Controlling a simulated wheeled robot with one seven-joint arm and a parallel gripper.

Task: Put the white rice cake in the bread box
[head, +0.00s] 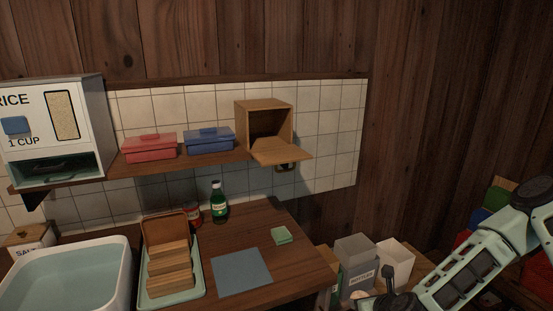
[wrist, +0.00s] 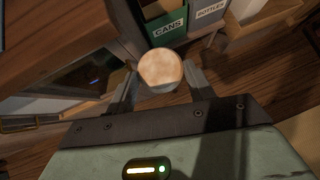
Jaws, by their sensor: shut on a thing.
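The bread box (head: 245,122) is a wooden box on the wall shelf in the head view. Its front flap (head: 283,152) is folded down, and the inside looks dark and empty. The rice cake (wrist: 160,68) is round and pale with light brown toasting, in the wrist view. My gripper (wrist: 160,88) is shut on it, with one finger on each side. In the head view my gripper (head: 374,299) is at the bottom edge, low and to the right of the bread box, partly cut off. A small pale patch there may be the cake.
A red box (head: 150,147) and a blue box (head: 209,141) stand left of the bread box on the shelf (head: 180,164). A green bottle (head: 219,205) stands on the counter below. Bins (head: 357,258) stand right of the counter. The air before the flap looks clear.

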